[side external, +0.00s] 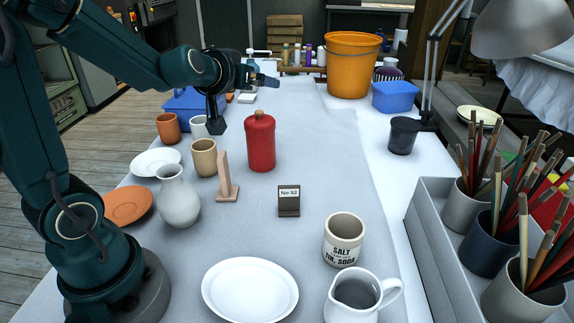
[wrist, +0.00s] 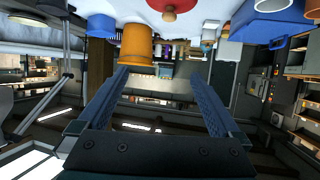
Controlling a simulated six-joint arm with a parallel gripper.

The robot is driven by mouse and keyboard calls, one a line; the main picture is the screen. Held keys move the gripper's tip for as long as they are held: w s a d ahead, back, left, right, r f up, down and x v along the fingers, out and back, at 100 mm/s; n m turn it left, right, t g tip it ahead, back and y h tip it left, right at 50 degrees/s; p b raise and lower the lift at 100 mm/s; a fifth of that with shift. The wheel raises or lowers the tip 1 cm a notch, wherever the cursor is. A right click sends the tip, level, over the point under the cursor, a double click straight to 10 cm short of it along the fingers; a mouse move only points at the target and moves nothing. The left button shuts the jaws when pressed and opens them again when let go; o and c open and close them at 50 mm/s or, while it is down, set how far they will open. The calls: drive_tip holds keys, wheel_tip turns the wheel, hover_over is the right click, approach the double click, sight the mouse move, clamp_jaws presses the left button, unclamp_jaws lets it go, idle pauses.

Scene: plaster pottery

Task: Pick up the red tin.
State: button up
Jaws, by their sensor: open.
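The red tin (side external: 261,145) is a red cylinder with a lid and a tan knob, standing upright on the grey cloth in the middle of the table. In the wrist view, which is upside down, part of the red tin (wrist: 172,10) shows at the top edge. My gripper (side external: 268,82) is above and behind the tin in the side view, apart from it, with its fingers pointing right. In the wrist view my gripper (wrist: 156,80) has its two blue fingers spread wide, with nothing between them.
A wooden stand (side external: 226,185), a beige cup (side external: 203,160) and a white jug (side external: 178,200) stand left of the tin. A small sign (side external: 289,200) is in front. An orange bucket (side external: 352,65) and black cup (side external: 403,137) are farther right. Cloth right of the tin is clear.

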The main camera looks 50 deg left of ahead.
sight(254, 134)
drive_tip(key=f, duration=1.2)
drive_tip(key=shift+a+f, duration=0.25)
drive_tip(key=shift+a, duration=0.05)
drive_tip(key=shift+x, duration=3.7)
drive_tip(key=shift+a, duration=0.1)
drive_tip(key=c, duration=1.2)
